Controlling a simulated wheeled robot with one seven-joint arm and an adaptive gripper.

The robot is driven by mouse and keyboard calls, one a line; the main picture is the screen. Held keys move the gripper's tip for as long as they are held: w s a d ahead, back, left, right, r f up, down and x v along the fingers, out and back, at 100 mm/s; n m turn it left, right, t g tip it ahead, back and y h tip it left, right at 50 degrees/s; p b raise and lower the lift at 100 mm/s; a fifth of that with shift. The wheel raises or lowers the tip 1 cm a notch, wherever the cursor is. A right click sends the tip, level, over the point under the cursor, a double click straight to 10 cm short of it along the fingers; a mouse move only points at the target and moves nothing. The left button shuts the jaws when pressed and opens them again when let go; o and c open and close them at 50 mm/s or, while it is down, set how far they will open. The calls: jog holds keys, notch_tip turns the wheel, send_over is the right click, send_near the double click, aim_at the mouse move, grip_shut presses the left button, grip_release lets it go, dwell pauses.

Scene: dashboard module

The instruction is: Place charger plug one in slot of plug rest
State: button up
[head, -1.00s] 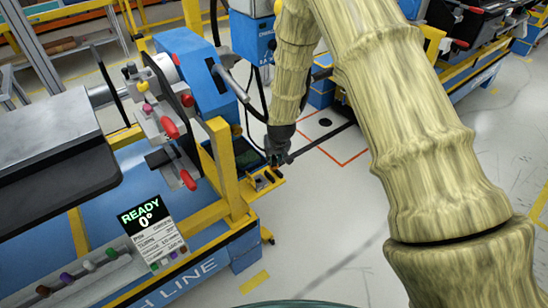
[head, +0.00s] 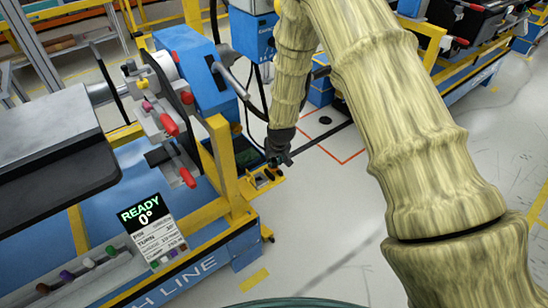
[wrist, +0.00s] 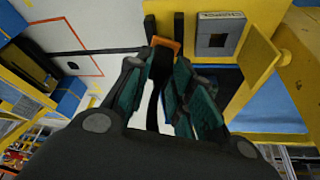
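My gripper (head: 280,160) is beside and just above a small yellow shelf (head: 250,193) on the side of the blue-and-yellow station. The plug rest is the yellow plate (wrist: 252,25), with a grey square block (wrist: 218,38) framing a darker square slot. The plug is left of this slot, apart from it. Its tip is hidden.
A yellow upright post (head: 223,160) and a fixture with red knobs (head: 170,126) stand left of my gripper. A blue box (head: 250,38) with black cables is behind it. Open floor (head: 330,215) lies to the right.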

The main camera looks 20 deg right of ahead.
jog(key=o, duration=0.4)
jog(key=shift+r, duration=0.6)
jog(key=v, duration=1.2)
jog(key=s+f+g, duration=0.1)
jog(key=s+f, duration=0.9)
jog(key=f, duration=0.1)
jog(key=s+f+g, duration=0.1)
jog(key=s+f, duration=0.4)
jog(key=s, duration=0.6)
jog(key=s+f+g, duration=0.1)
jog(key=s+f, duration=0.4)
jog(key=s, duration=0.6)
jog(key=s+f+g, duration=0.1)
jog(key=s+f, duration=0.4)
jog(key=s, duration=0.6)
jog(key=shift+s, duration=0.3)
